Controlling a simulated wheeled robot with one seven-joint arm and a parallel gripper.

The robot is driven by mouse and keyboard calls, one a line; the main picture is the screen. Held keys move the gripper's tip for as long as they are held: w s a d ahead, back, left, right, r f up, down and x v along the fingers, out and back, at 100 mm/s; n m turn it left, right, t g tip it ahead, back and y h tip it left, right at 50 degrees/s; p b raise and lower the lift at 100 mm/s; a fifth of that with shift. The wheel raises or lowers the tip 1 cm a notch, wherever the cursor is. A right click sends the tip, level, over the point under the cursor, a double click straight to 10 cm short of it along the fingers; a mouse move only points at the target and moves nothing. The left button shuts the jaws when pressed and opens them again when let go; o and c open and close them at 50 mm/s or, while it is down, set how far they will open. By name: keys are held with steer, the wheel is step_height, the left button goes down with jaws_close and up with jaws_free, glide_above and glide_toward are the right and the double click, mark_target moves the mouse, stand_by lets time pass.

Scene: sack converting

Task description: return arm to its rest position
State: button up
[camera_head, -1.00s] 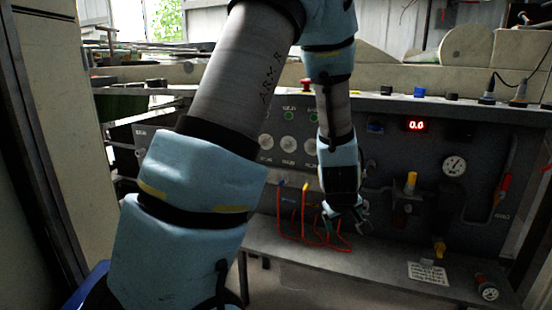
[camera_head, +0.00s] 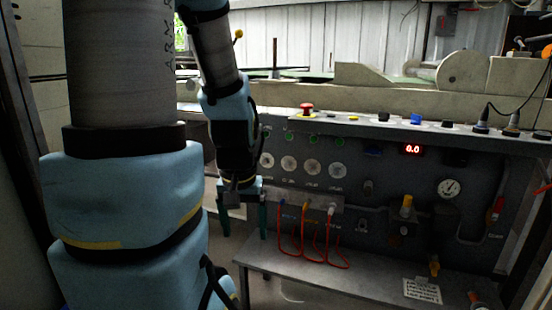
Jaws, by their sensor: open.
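My arm, in light blue covers, fills the left of the head view and reaches up out of the top edge before coming down again. My gripper (camera_head: 242,208) hangs below the arm's end, pointing down, with its two dark green fingers spread apart. Nothing shows between the fingers. It is in front of the left part of the dark control panel (camera_head: 335,205), left of the red hoses. I cannot tell how far it is from the panel.
A grey shelf (camera_head: 340,278) juts out below the panel, with looped red hoses (camera_head: 313,250) above it. The panel carries a red mushroom button (camera_head: 306,109), gauges, a yellow-handled valve (camera_head: 406,206) and a red digital display (camera_head: 412,149). A paper label (camera_head: 422,290) is on the shelf.

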step_height(320, 180, up, 31)
steer(key=p, duration=2.9)
steer(key=shift+r, duration=0.15)
